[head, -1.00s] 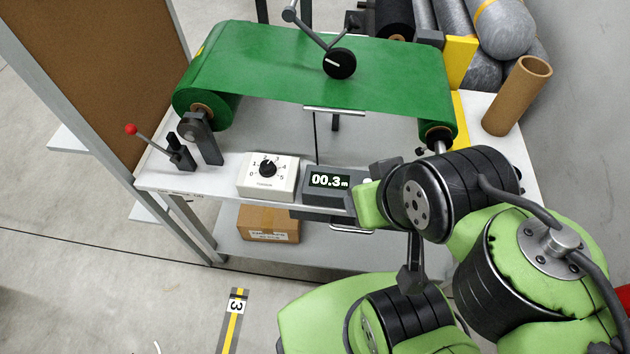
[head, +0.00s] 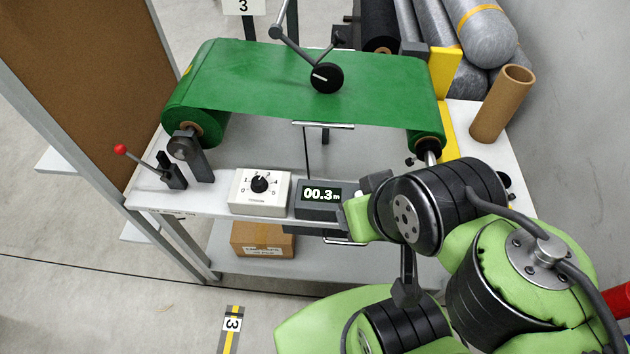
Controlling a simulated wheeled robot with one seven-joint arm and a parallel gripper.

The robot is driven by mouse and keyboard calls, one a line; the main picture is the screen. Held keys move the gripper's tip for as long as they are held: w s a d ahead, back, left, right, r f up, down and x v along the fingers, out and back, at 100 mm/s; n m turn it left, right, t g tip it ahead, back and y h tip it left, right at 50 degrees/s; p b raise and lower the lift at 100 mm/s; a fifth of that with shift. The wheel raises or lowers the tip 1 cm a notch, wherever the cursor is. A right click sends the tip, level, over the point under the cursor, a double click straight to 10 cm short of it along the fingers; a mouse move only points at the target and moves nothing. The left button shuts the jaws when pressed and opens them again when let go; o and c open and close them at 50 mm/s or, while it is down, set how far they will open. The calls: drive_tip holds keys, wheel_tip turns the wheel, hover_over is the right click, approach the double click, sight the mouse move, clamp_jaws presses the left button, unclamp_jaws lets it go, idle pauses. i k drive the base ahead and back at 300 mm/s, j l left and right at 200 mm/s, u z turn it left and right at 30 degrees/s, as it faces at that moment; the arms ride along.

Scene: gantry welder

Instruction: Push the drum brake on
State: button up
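A lever with a red ball knob (head: 120,149) stands at the left end of the bench, pivoting in a dark block and leaning left. It looks like the drum brake lever, beside the left bracket of the green roll (head: 190,122). My arm comes in from the lower right. A dark grey part at its end (head: 376,181) shows behind the wrist, near the display, and may be my gripper. Its fingers are hidden, so I cannot see whether it is open or shut. It is well to the right of the lever and apart from it.
A white dial box (head: 260,192) and a display reading 00.3 m (head: 321,198) sit along the bench's front edge, between lever and arm. A brown board (head: 85,85) stands at left. A cardboard tube (head: 502,104) stands at right. A carton (head: 263,240) is on the lower shelf.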

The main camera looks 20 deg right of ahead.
sight(119, 148)
drive_tip(key=i+j+u, duration=0.1)
drive_tip(key=j+u, duration=0.15)
drive_tip(key=u, duration=0.2)
drive_tip(key=i+j+u, duration=0.1)
drive_tip(key=u, duration=0.3)
drive_tip(key=i+j+u, duration=0.15)
drive_tip(key=j+u, duration=0.15)
drive_tip(key=u, duration=0.15)
drive_tip(key=i+j+u, duration=0.1)
drive_tip(key=u, duration=0.3)
drive_tip(key=i+u, duration=0.25)
drive_tip(key=u, duration=0.2)
drive_tip(key=i+u, duration=0.2)
drive_tip(key=u, duration=0.25)
drive_tip(key=i+u, duration=0.2)
drive_tip(key=u, duration=0.2)
